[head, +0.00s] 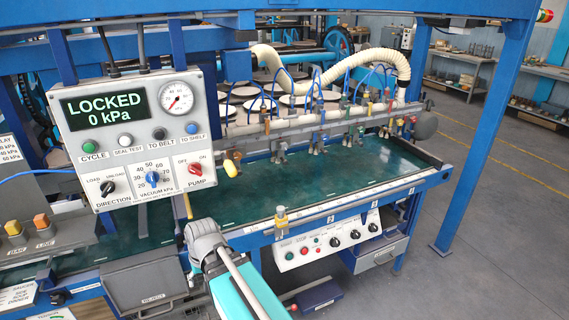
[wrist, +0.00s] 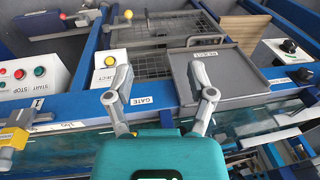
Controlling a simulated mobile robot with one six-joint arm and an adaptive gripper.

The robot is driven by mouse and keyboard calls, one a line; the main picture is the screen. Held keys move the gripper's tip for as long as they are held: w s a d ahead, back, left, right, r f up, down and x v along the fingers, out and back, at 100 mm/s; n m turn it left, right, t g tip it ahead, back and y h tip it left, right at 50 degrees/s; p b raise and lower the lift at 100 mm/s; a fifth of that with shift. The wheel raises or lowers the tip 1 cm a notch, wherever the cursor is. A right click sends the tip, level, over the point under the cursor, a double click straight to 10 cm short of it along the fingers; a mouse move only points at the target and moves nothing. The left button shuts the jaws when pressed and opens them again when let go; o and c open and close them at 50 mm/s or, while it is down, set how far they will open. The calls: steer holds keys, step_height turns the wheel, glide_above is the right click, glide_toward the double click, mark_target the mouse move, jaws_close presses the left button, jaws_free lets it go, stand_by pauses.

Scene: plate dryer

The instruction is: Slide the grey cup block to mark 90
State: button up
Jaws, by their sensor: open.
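Several suction-cup blocks (head: 317,120) hang in groups from the long grey bar above the green belt in the head view. They are small and mixed in colour, so I cannot tell which one is the grey cup block. No mark 90 is readable. A small yellow-and-grey fitting (head: 281,216) sits on the front rail; a similar yellow-and-grey part (wrist: 14,138) shows at the left edge of the wrist view. My gripper (wrist: 160,95) is open and empty, its two fingers apart over the machine's front edge. Its fingertips are not clear in the head view.
A control box (head: 137,135) reading LOCKED, 0 kPa stands at the left. A white ribbed hose (head: 375,62) arches over the bar. The green belt (head: 330,180) is largely bare. A grey tray (wrist: 225,75) and wire mesh lie beyond my fingers. Open floor lies right.

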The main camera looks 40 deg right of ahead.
steer(key=w+d+m+t+y+b, duration=0.3)
steer(key=w+d+m+t, duration=0.2)
steer(key=w+d+m, duration=0.4)
steer(key=m+t+h+b, duration=0.7)
steer(key=m+t+h, duration=0.3)
steer(key=m, duration=1.7)
glide_toward(286, 164)
steer(key=s+t+y, duration=0.1)
steer(key=s, duration=0.2)
steer(key=shift+d+f, duration=0.15)
steer(key=shift+f, duration=0.2)
steer(key=shift+w, duration=0.1)
steer(key=x, duration=1.3)
steer(key=shift+w+r, duration=0.15)
steer(key=shift+w, duration=0.2)
jaws_close()
